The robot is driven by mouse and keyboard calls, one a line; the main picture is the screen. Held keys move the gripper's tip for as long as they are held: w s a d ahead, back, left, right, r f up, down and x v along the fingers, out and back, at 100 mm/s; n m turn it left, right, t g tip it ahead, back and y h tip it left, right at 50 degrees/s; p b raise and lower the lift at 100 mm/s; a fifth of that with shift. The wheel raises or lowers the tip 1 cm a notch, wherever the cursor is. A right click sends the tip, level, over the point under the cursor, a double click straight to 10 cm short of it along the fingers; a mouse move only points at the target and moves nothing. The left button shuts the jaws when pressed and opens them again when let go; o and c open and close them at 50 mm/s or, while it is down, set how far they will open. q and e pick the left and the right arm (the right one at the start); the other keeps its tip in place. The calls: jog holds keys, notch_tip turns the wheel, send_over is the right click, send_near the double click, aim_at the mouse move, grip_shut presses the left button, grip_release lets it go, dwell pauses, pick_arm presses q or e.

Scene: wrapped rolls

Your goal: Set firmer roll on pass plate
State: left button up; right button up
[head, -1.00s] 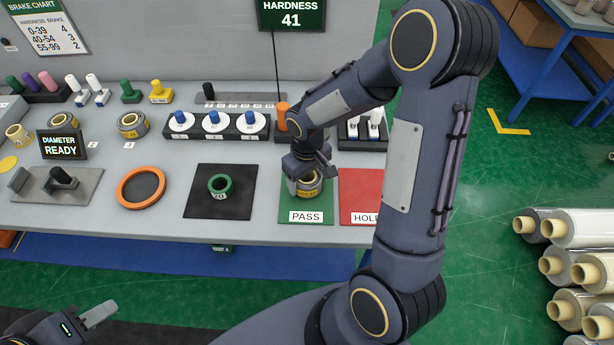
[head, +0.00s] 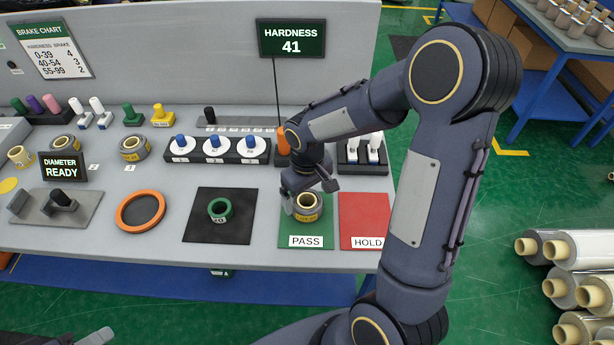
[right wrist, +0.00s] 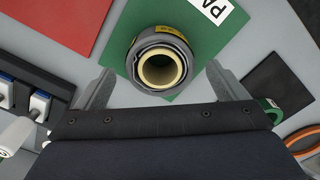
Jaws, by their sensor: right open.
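A grey-wrapped roll with a cream core and yellow label (head: 308,213) sits upright on the green PASS plate (head: 290,229). In the right wrist view, the roll (right wrist: 160,42) lies on the green plate (right wrist: 205,50), between and just beyond my spread fingertips. My right gripper (head: 309,194) is open, close above the roll; the right wrist view shows its two fingers (right wrist: 160,73) apart. Another grey roll (head: 134,149) stands at the back left of the bench. My left gripper shows only as a grey finger (head: 98,337) at the bottom left edge; its jaw state is hidden.
The red HOLD plate (head: 366,217) is bare, right of the PASS plate. A green ring (head: 220,210) lies on a black pad (head: 239,224). An orange-rimmed disc (head: 140,211) lies further left. The hardness display (head: 291,38) reads 41. White-tipped fixtures (head: 374,148) stand behind the HOLD plate.

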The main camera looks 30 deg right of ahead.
notch_tip(320, 180, up, 9)
jog(key=s+a+r+m+t+y, duration=0.1)
jog(key=s+a+r+t+y, duration=0.1)
jog(key=s, duration=0.6)
jog(key=s+a+r+m+t+y, duration=0.1)
jog(key=s+a+r+m+t, duration=0.1)
jog(key=s, duration=0.7)
jog(key=shift+a+r+t+y, duration=0.15)
jog(key=shift+r+t+y, duration=0.3)
jog(key=shift+t, duration=0.35)
